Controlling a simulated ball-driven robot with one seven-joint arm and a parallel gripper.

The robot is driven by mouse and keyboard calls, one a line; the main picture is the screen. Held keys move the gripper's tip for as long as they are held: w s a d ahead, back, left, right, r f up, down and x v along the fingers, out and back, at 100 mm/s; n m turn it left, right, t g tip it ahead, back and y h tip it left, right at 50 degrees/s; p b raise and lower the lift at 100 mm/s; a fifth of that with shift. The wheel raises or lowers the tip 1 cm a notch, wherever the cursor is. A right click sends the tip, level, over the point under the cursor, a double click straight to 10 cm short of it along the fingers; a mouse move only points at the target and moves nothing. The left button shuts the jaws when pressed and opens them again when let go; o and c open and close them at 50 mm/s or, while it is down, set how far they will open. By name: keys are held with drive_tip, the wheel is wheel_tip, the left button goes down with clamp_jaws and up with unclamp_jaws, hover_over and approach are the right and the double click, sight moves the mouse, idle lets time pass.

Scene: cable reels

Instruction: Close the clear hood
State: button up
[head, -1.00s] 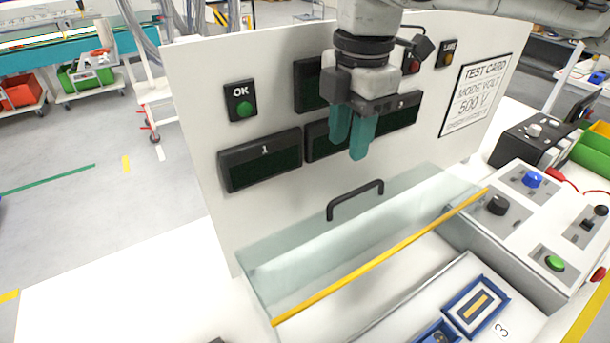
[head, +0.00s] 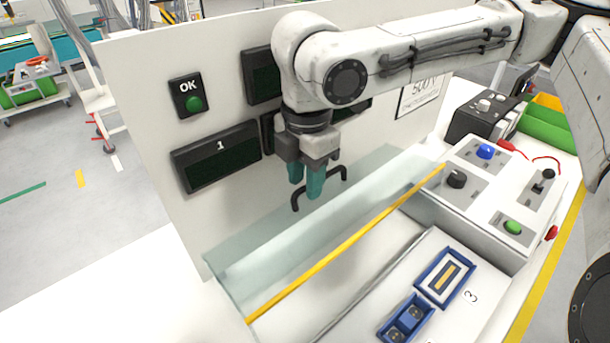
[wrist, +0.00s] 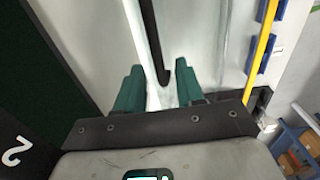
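The clear hood (head: 345,221) is a see-through box-like cover with a yellow front edge (head: 345,249), raised against the white panel. It also shows in the wrist view (wrist: 205,40). A black bar handle (head: 333,171) stands on its top. My gripper (head: 306,188) has two teal fingers pointing down at the handle. In the wrist view, my gripper (wrist: 158,82) is open, and the end of the black handle (wrist: 152,45) shows between the separated fingertips. I cannot tell whether a finger touches it.
The white panel carries an OK box (head: 187,96) and dark displays (head: 217,155). Below the hood lies a white tray with blue fixtures (head: 445,277). A control box (head: 483,190) with knobs and buttons stands at the right. The white table (head: 110,300) is clear at the front left.

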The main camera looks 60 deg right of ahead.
drive_tip(key=shift+c, duration=0.5)
clamp_jaws()
